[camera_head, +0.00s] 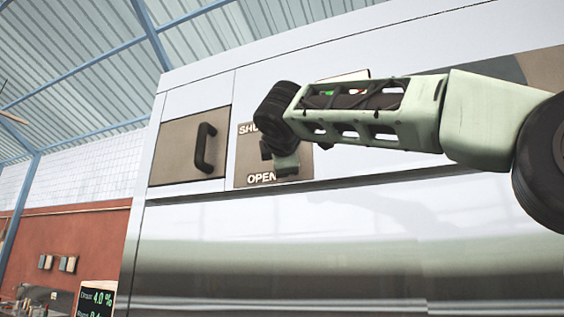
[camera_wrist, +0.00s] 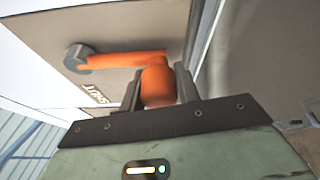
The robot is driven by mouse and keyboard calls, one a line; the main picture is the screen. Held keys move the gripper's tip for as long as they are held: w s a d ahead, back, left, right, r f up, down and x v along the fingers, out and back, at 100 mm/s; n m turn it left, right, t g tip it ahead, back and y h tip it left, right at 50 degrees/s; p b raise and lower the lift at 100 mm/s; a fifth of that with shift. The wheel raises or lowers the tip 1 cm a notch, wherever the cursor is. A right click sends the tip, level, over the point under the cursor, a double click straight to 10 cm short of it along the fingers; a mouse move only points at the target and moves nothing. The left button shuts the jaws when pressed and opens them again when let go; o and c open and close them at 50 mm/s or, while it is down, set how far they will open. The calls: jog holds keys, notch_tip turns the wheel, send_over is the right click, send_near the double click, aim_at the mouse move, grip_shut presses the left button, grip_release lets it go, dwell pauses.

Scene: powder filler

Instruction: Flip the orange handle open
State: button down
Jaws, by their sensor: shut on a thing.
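The orange handle (camera_wrist: 125,60) shows in the wrist view as a lever with a dark grey hub (camera_wrist: 77,57) at its left end. Its bent end grip (camera_wrist: 157,88) lies between the two dark fingers of my gripper (camera_wrist: 160,84), which is shut on it. In the head view my gripper (camera_head: 267,150) is at the beige panel (camera_head: 242,172), over the area between the "SHUT" and "OPEN" labels. The handle is hidden there behind my gripper and wrist. The "SHUT" label (camera_wrist: 95,93) appears rotated below the lever in the wrist view.
A panel with a black pull handle (camera_head: 205,148) is left of the labelled panel. The white machine front (camera_head: 350,240) runs below, under a ledge. A small display (camera_head: 97,298) stands at lower left. The space in front of the machine's lower front looks clear.

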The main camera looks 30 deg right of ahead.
jog(key=c, duration=1)
grip_release()
jog(key=b+v, duration=0.5)
jog(key=v, duration=1.2)
jog(key=shift+s+a+f+b, duration=0.1)
jog(key=shift+s+b, duration=0.1)
jog(key=shift+b, duration=0.15)
